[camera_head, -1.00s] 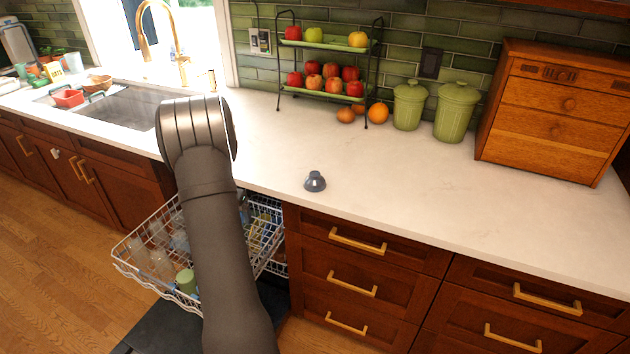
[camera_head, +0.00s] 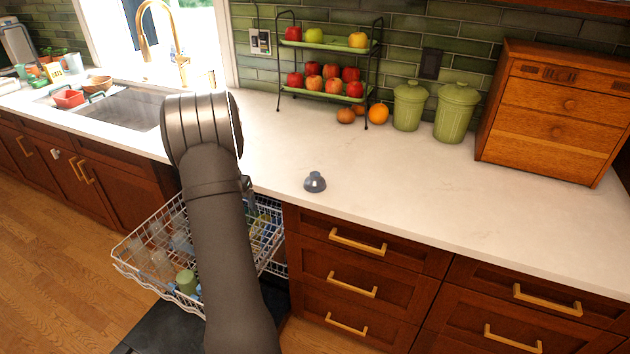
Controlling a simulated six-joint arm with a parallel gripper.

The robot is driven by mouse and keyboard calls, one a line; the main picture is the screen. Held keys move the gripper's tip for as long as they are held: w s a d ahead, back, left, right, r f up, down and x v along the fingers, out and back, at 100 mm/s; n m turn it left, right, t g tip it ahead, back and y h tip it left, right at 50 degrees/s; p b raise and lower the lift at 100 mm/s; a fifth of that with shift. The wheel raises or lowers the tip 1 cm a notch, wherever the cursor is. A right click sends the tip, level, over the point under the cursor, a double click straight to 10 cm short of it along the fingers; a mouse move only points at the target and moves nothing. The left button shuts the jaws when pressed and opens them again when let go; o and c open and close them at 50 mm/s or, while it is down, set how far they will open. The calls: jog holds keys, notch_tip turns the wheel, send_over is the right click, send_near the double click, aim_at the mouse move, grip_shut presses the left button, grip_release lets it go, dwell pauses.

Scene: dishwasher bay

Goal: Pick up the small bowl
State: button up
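A small grey-blue bowl (camera_head: 315,182) sits upside down on the white countertop, near its front edge and right of my arm. Nothing touches it. My arm rises in front of the open dishwasher, left of the bowl. My gripper is hidden behind the arm links, so its fingers and what they may hold cannot be seen. A small dark part shows beside the arm near the counter edge.
The pulled-out dishwasher rack (camera_head: 150,262) holds cups, including a green one (camera_head: 187,281). A two-tier fruit stand (camera_head: 330,70), green canisters (camera_head: 455,112) and a wooden box (camera_head: 555,110) stand at the back. The counter (camera_head: 440,200) around the bowl is clear.

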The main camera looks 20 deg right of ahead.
jog(key=shift+m, duration=0.5)
jog(key=d+r, duration=0.6)
jog(key=r, duration=0.1)
jog(key=d+r, duration=0.3)
jog(key=r, duration=0.1)
jog(key=shift+w+d+r, duration=0.2)
jog(key=shift+w+d, duration=0.15)
jog(key=s+d+r+m, duration=0.1)
jog(key=s+d+r, duration=0.6)
jog(key=d+r, duration=0.6)
send_over(315, 174)
jog(key=f, duration=1.2)
jog(key=shift+s, duration=0.3)
jog(key=shift+w+f, duration=0.15)
jog(key=shift+f, duration=1.15)
jog(key=shift+w+f, duration=0.1)
jog(key=shift+f, duration=1.2)
jog(key=c, duration=1.1)
jog(key=shift+o, duration=0.2)
jog(key=shift+r, duration=0.1)
